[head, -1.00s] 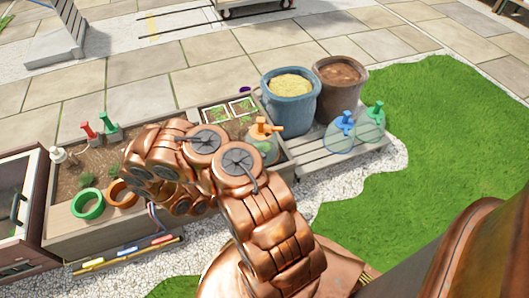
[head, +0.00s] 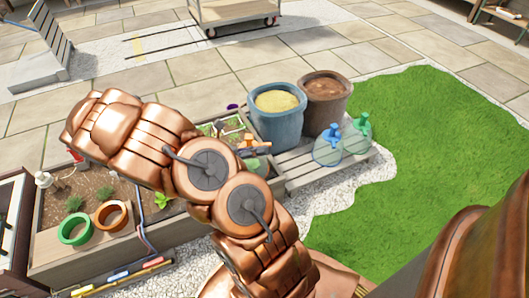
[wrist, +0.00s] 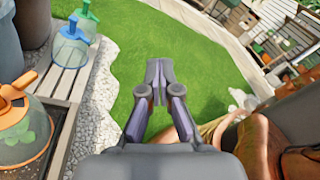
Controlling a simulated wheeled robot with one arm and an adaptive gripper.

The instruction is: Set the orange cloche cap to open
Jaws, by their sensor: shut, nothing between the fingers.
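The orange cloche cap (wrist: 14,102) sits on top of a clear glass cloche (wrist: 22,145) at the left edge of the wrist view, with green leaves showing through the glass. In the head view the orange cap (head: 255,148) shows just past my arm, which hides part of its cloche. I cannot tell the cap's setting. My gripper (wrist: 158,68) is shut and empty, to the right of the cloche and apart from it, with grass behind its fingertips. In the head view my arm's links hide the fingers.
Blue (head: 327,146) and green (head: 359,132) cloches stand on a slatted wooden platform (head: 300,170). A blue-grey pot (head: 277,122) and a brown pot (head: 325,105) stand behind them. Grass (head: 430,150) lies open at right.

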